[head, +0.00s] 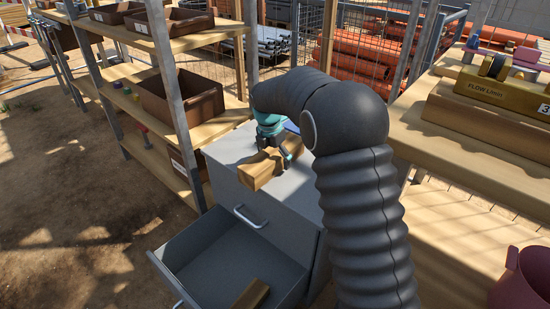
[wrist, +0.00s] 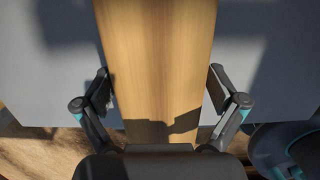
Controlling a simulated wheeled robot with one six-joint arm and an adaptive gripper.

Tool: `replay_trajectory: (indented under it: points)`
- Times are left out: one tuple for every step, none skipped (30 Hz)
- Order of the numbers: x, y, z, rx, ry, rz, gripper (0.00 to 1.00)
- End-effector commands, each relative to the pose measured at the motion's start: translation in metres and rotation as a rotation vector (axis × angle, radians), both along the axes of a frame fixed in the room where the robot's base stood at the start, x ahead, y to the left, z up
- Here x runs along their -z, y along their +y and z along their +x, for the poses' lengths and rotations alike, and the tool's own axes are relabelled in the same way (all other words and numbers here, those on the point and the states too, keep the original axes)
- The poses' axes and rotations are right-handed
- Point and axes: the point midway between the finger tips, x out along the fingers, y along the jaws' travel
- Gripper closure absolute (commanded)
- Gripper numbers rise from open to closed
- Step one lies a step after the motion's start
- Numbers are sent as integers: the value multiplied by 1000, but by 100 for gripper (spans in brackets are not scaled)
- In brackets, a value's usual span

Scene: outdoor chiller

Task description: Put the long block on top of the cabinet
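The long block (head: 260,170) is pale wood and lies across the top of the grey cabinet (head: 222,150), near its front edge. My gripper (head: 284,155), dark with teal parts, comes down over it from behind. In the wrist view the block (wrist: 160,60) runs between the two fingers of my gripper (wrist: 160,90). The block's near end reaches past the cabinet's front edge. Whether its underside touches the cabinet top is hidden.
The cabinet's drawer (head: 205,245) is pulled open, with another wooden piece (head: 250,294) inside. A wooden shelf rack (head: 185,45) with brown bins (head: 180,98) stands left. A wooden bench (head: 440,95) with a yellow labelled block (head: 490,88) is at right. A reddish bucket (head: 520,285) is lower right.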

Motion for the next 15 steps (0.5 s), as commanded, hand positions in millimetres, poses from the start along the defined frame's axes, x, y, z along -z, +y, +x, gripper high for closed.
replay_trajectory:
  points:
    - [0, 0, 0, 0, 0, 0, 3]
    - [0, 0, 0, 0, 0, 0, 3]
    - [0, 0, 0, 0, 0, 0, 3]
    - [0, 0, 0, 0, 0, 0, 3]
    - [0, 0, 0, 0, 0, 0, 3]
    - [0, 0, 0, 0, 0, 0, 3]
    - [0, 0, 0, 0, 0, 0, 3]
    - [-1, 0, 0, 0, 0, 0, 3]
    - [-2, 0, 0, 0, 0, 0, 3]
    - [-4, 0, 0, 0, -1, 1, 3]
    - [-5, 0, 0, 0, -1, 1, 3]
    - [-9, 1, -1, 0, -1, 0, 3]
    - [-13, 1, -1, 0, -2, 1, 3]
    - [-17, 2, -1, 0, -3, 1, 3]
    - [-23, 3, -2, -1, -4, 2, 3]
